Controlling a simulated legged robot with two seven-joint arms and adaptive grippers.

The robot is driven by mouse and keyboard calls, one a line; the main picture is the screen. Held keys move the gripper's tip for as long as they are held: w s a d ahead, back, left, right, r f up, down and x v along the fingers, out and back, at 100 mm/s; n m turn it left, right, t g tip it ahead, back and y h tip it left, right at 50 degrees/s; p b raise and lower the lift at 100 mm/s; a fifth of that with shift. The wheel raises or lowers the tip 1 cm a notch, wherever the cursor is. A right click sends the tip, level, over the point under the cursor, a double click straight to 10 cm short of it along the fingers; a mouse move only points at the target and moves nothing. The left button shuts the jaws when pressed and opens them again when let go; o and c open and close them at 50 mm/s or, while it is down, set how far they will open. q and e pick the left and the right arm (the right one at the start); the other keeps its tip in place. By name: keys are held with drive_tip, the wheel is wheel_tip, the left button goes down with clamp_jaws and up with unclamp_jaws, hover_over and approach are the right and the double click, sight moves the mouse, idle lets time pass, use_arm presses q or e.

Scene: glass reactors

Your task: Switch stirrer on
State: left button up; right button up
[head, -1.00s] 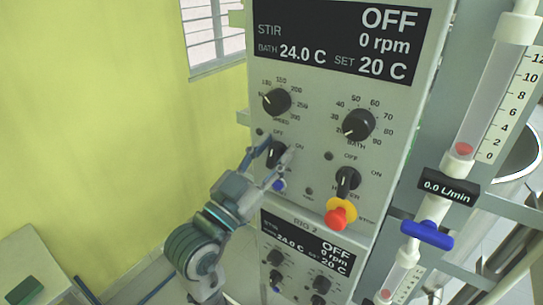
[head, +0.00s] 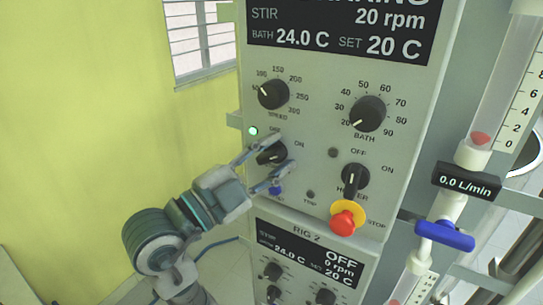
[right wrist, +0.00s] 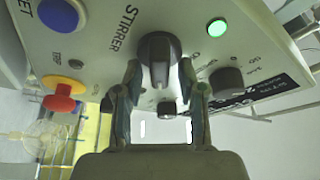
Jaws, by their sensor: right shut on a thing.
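The stirrer switch (head: 271,153) is a black rotary knob on the upper grey panel (head: 310,140), and it also shows in the right wrist view (right wrist: 159,58). My right gripper (head: 274,163) has its two fingers on either side of this knob and is shut on it. In the right wrist view the fingertips (right wrist: 159,72) flank the knob under the word STIRRER. A green lamp (head: 253,131) beside the switch is lit. The display (head: 340,30) reads STIR 20 rpm, bath 24.0 C, set 20 C. My left gripper is not in view.
The heater knob (head: 355,178) and a red stop button with yellow collar (head: 345,220) sit to the right. A blue button (head: 276,190) lies just below my fingers. A second panel, RIG 2 (head: 310,262), is below. A flowmeter with blue valve (head: 445,235) stands at the right.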

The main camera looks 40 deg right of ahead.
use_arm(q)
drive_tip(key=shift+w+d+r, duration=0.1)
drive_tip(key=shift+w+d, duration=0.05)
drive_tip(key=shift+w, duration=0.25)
use_arm(e)
drive_tip(key=shift+s+f+m, duration=0.1)
drive_tip(key=shift+f+m, duration=0.1)
drive_tip(key=shift+m, duration=0.3)
drive_tip(key=shift+g, duration=0.4)
drive_tip(key=o, duration=0.7)
drive_tip(key=shift+s+a, duration=0.1)
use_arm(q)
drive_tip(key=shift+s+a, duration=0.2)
use_arm(e)
drive_tip(key=shift+a+r, duration=0.1)
drive_tip(key=shift+a, duration=0.1)
drive_tip(key=v, duration=1.2)
drive_tip(key=shift+a, duration=0.1)
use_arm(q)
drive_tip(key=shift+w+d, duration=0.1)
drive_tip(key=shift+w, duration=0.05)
